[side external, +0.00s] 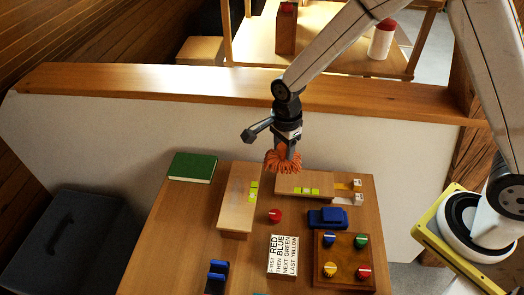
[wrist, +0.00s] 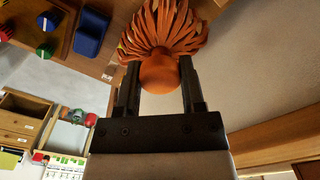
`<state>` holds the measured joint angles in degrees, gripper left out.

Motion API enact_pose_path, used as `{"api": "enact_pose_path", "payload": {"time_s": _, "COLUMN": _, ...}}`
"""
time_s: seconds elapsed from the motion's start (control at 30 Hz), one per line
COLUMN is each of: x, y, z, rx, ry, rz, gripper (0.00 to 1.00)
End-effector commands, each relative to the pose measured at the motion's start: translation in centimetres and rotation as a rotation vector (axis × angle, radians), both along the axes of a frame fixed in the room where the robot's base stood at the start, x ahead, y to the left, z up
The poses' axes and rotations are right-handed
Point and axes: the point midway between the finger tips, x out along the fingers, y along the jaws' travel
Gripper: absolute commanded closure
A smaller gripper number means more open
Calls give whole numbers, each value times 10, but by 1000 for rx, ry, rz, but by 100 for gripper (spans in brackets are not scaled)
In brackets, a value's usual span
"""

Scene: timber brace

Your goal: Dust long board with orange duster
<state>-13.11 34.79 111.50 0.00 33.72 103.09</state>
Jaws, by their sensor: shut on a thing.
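My gripper (side external: 288,150) is shut on the orange duster (side external: 283,162), which hangs with its bristles downward above the back of the table. In the wrist view the fingers (wrist: 160,90) close around the duster's round orange handle (wrist: 158,75), with its bristles (wrist: 165,25) fanned out beyond. The longer pale wooden board (side external: 236,212) lies to the left of and below the duster, with yellow-green marks on its right side. A shorter board (side external: 285,184) lies to the right, near the duster, with a row of similar marks. The duster appears apart from both boards.
A green book (side external: 193,167) lies at the table's back left. A red knob (side external: 274,215), a blue block (side external: 328,217), a text card (side external: 283,255) and a wooden panel with coloured knobs (side external: 343,285) occupy the middle and right. A low wall with a wooden ledge (side external: 180,78) stands behind.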

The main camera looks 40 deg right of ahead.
Motion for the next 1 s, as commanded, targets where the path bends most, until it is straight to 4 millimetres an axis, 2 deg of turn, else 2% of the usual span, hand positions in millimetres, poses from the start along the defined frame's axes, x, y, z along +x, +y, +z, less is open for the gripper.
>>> {"api": "enact_pose_path", "payload": {"time_s": 0.03, "x": 4, "y": 18, "z": -1, "rx": 0, "ry": -1, "rz": 8, "gripper": 96}}
{"api": "enact_pose_path", "payload": {"time_s": 0.3, "x": 10, "y": 102, "z": -5, "rx": 0, "ry": -1, "rz": 7, "gripper": 96}}
{"api": "enact_pose_path", "payload": {"time_s": 0.5, "x": 6, "y": 146, "z": -6, "rx": 0, "ry": -1, "rz": 4, "gripper": 96}}
{"api": "enact_pose_path", "payload": {"time_s": 0.7, "x": 3, "y": 165, "z": -7, "rx": 0, "ry": -1, "rz": 0, "gripper": 96}}
{"api": "enact_pose_path", "payload": {"time_s": 1.0, "x": 3, "y": 166, "z": -11, "rx": -1, "ry": 1, "rz": -1, "gripper": 96}}
